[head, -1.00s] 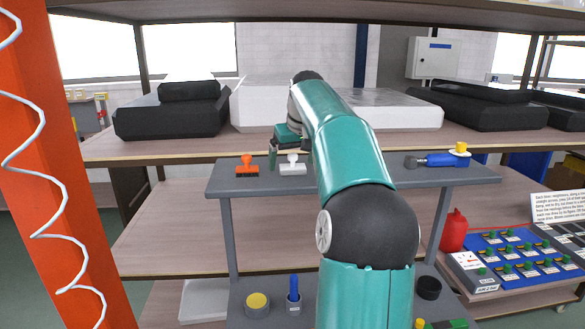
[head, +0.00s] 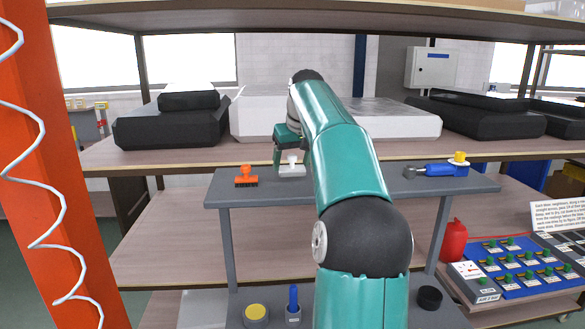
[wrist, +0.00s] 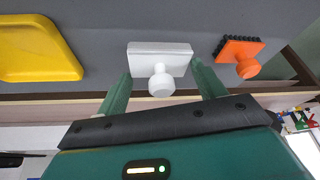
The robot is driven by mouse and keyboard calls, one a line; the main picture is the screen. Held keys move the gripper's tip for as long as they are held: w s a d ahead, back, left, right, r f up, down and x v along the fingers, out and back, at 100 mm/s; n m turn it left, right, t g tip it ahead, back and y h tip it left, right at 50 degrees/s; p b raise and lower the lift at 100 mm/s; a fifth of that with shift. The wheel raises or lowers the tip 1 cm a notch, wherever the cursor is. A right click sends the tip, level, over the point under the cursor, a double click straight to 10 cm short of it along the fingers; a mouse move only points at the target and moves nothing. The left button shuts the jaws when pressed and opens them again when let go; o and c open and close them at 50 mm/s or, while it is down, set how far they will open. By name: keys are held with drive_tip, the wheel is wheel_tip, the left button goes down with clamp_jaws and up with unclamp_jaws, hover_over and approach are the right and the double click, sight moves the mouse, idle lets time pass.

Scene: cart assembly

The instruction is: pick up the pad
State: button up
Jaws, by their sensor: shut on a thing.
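The white pad (head: 291,169), a flat block with a round knob, is at the grey shelf's (head: 340,187) left half, beside an orange brush (head: 246,177). In the wrist view the pad (wrist: 145,57) sits between the two green fingers of my gripper (wrist: 161,72), one at each end, with the knob facing the camera. My gripper (head: 290,155) is shut on the pad. I cannot tell whether the pad touches the shelf or is slightly off it. My arm hides part of the shelf to its right.
The orange brush (wrist: 238,52) is close to one finger, and a yellow item (wrist: 36,50) lies on the other side. A blue tool (head: 440,170) lies at the shelf's right end. A wooden shelf with black and white boxes (head: 170,126) stands behind. An orange post (head: 55,200) rises at left.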

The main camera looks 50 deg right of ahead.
drive_tip(key=s+a+r, duration=0.7)
drive_tip(key=a+r, duration=0.3)
drive_tip(key=a, duration=0.2)
drive_tip(key=shift+r, duration=0.25)
drive_tip(key=shift+s, duration=0.1)
drive_tip(key=o, duration=0.3)
drive_tip(key=shift+c, duration=1)
